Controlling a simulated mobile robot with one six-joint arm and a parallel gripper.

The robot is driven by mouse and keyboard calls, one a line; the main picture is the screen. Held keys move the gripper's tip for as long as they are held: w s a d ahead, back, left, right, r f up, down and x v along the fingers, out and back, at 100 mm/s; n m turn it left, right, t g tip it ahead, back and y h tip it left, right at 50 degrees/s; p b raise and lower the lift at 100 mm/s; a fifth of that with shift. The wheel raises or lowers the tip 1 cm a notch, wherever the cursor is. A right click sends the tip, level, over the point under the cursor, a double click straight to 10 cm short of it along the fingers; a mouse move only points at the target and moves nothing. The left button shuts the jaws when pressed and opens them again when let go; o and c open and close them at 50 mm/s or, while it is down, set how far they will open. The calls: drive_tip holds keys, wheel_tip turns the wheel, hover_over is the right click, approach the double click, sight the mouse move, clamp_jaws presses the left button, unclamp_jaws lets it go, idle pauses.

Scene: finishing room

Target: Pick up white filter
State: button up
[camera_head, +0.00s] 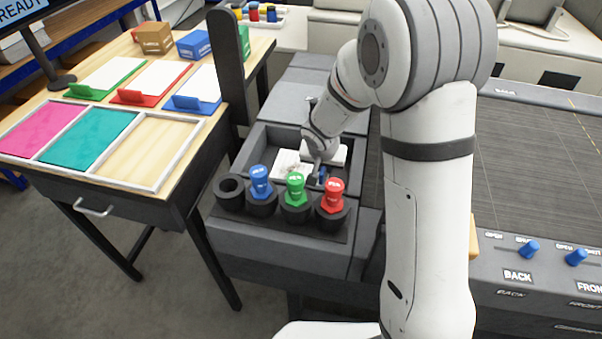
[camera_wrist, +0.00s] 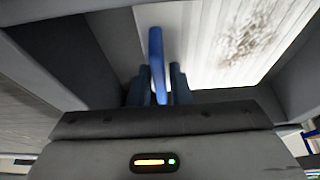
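A white filter (camera_head: 290,164) with a dark dirty smudge lies in the grey bin; the pale sheet with the smudge fills the upper right of the wrist view (camera_wrist: 225,45). An upright blue tab (camera_wrist: 157,60) stands at its left edge. My gripper (camera_head: 318,178) reaches down into the bin. In the wrist view its two dark blue fingers (camera_wrist: 158,88) stand on either side of the blue tab, very close to it. Whether they press on it cannot be told. My arm hides part of the bin in the head view.
The grey bin (camera_head: 247,150) has raised walls close around my gripper. Blue (camera_head: 260,181), green (camera_head: 295,187) and red (camera_head: 332,195) capped bottles stand in holders along its front. A wooden table (camera_head: 140,45) with white sheets on coloured holders is at left.

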clamp_jaws()
